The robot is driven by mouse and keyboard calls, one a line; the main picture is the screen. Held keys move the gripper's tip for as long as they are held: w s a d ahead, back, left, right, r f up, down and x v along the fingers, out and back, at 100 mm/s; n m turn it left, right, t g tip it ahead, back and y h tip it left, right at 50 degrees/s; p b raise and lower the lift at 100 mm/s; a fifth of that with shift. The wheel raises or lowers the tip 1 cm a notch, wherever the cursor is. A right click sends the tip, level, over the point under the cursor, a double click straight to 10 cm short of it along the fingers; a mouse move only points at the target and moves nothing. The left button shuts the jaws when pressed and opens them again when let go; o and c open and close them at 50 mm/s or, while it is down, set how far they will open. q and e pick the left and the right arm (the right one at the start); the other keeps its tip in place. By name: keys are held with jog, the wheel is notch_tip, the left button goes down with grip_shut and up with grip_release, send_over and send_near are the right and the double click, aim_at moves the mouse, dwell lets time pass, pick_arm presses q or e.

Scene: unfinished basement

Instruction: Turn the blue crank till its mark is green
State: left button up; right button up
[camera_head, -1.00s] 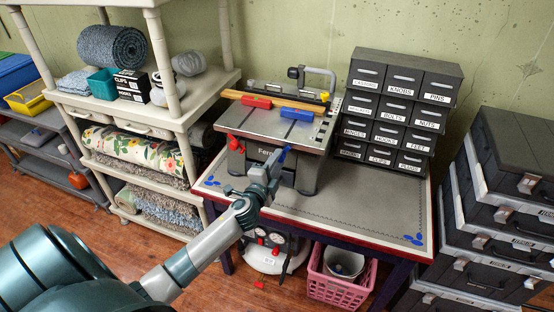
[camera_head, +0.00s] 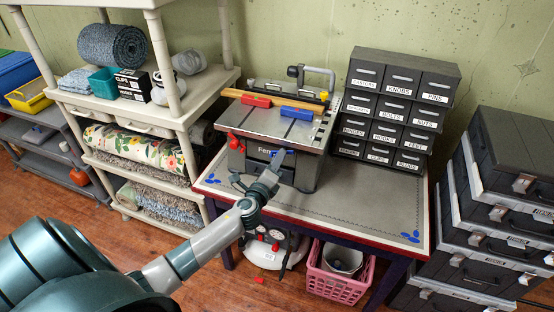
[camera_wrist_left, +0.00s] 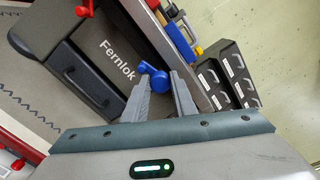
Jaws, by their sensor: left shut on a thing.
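The blue crank (camera_head: 279,153) is on the front of the grey "Fernlok" machine (camera_head: 262,166), which stands on the workbench. In the left wrist view the blue crank (camera_wrist_left: 157,76) shows as a rounded blue piece between the fingertips. My left gripper (camera_head: 272,170) is at the machine's front and is shut on the crank; its two fingers also show in the left wrist view (camera_wrist_left: 160,84). I cannot make out the crank's mark or its colour. My right gripper is out of view.
A red crank (camera_head: 235,142) is on the machine's left side. A labelled drawer cabinet (camera_head: 399,108) stands to the right on the bench (camera_head: 370,210), whose front right is mostly clear. A shelf rack (camera_head: 195,105) is at left; dark cases (camera_head: 500,215) are at right.

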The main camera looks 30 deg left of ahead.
pick_arm(q)
jog(key=shift+d+f, duration=0.1)
jog(key=o, duration=1)
jog(key=shift+o, duration=0.2)
jog(key=f+b+v, duration=0.1)
jog(key=b+v, duration=0.3)
jog(key=v, duration=1.3)
jog(key=shift+s+r, duration=0.15)
jog(key=shift+r, duration=0.3)
